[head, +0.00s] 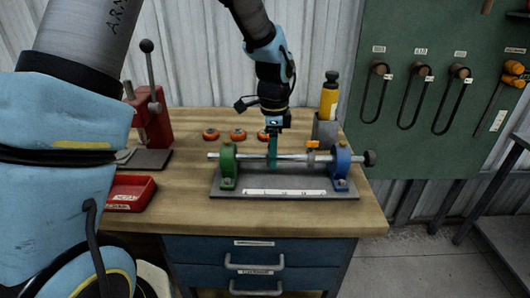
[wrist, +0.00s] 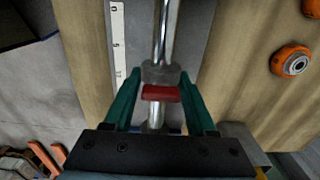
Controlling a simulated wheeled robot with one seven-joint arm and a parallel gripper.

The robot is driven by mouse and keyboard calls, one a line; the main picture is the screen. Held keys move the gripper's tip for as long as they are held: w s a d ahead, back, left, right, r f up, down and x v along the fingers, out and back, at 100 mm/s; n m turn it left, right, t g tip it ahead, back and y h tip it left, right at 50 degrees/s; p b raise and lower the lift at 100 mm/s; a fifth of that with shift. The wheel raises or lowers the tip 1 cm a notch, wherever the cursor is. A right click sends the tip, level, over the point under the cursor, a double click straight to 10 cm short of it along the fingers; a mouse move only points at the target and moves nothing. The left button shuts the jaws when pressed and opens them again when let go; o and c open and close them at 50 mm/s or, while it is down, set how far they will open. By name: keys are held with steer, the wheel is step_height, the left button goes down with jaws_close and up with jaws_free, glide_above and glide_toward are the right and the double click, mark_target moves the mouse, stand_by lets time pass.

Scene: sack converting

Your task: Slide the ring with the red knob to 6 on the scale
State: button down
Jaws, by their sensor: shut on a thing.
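In the wrist view a grey ring (wrist: 160,73) with a red knob (wrist: 160,93) sits around a shiny rod (wrist: 163,30). My gripper (wrist: 160,88) has its two green fingers on either side of the ring and knob and is shut on it. In the head view my gripper (head: 272,160) points down at the rod (head: 240,155), nearer the green bracket; the ring is hidden there.
The rod runs between a green bracket (head: 228,165) and a blue bracket (head: 341,165) on a grey base. An orange part (head: 311,145) is near the blue bracket. Behind stand orange-rimmed wheels (head: 238,134) and a yellow bottle (head: 329,98). A red tray (head: 131,193) lies left.

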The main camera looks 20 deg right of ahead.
steer(key=shift+a, duration=0.1)
steer(key=shift+c, duration=1)
jaws_free()
step_height(320, 180, up, 11)
steer(key=b, duration=0.2)
steer(key=shift+f, duration=0.1)
steer(key=w+a+f+n, duration=0.2)
steer(key=a+n, duration=0.4)
steer(key=a, duration=0.4)
steer(key=w+a+f+n, duration=0.1)
steer(key=a+f+n, duration=0.1)
steer(key=a+n, duration=0.6)
steer(key=s+a+f+n, duration=0.1)
steer(key=s+a+n, duration=0.1)
steer(key=a+n, duration=0.2)
steer(key=s+a+f+n+t, duration=0.1)
steer(key=s+a+f+n, duration=0.1)
steer(key=a, duration=0.9)
steer(key=shift+s+a+f+n+t, duration=0.2)
steer(key=shift+s+a+n+t, duration=0.1)
steer(key=shift+s+n, duration=0.55)
